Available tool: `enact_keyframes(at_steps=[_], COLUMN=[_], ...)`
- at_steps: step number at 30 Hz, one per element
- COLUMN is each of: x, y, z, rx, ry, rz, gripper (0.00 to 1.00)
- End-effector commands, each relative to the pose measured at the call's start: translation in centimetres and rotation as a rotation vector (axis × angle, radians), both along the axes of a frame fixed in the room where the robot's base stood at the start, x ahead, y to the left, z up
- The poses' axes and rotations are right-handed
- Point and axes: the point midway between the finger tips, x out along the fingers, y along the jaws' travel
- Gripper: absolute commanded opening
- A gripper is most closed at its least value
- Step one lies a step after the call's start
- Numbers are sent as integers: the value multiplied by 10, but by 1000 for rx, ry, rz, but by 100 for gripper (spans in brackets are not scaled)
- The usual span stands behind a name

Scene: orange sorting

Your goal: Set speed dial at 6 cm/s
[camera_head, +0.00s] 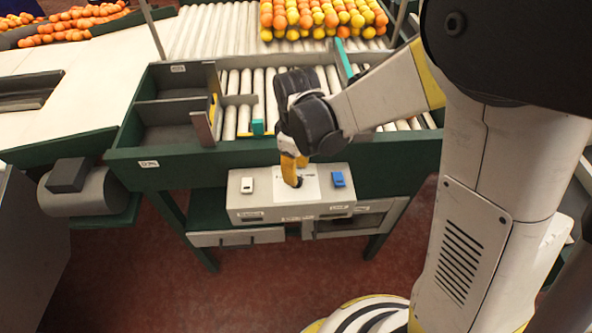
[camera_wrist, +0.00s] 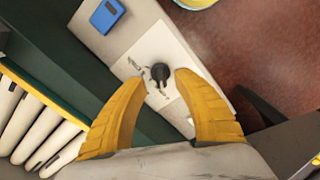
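The speed dial is a small black knob (camera_wrist: 160,72) on a white printed plate (camera_wrist: 143,60) in the wrist view. The plate is on top of a light grey control box (camera_head: 262,200) in the head view. My gripper (camera_wrist: 158,78) has two yellow fingers, spread open, with the knob showing between their tips and a gap on each side. In the head view my gripper (camera_head: 293,170) points down over the plate and mostly hides the knob. The dial's marks are too blurred to read. I cannot tell the height of the fingertips above the plate.
A blue switch (camera_head: 338,179) is right of the plate and a white switch (camera_head: 247,185) left of it. Behind the box are the green conveyor frame (camera_head: 170,168) and rollers (camera_head: 245,90). Oranges and yellow fruit (camera_head: 322,17) lie at the back. Drawers (camera_head: 237,238) are below.

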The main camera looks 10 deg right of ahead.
Motion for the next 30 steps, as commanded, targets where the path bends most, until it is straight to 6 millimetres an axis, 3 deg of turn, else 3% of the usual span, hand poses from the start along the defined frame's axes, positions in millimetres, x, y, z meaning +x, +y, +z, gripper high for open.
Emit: enact_keyframes(at_steps=[6,16,17,20,30], x=[0,0,0,0,0], y=[0,0,0,0,0], z=[-27,-30,-30,-30,-30], rx=[0,0,0,0,0], ry=[0,0,0,0,0], rz=[-1,-1,-1,-1,-17], gripper=[36,36,32,1,0])
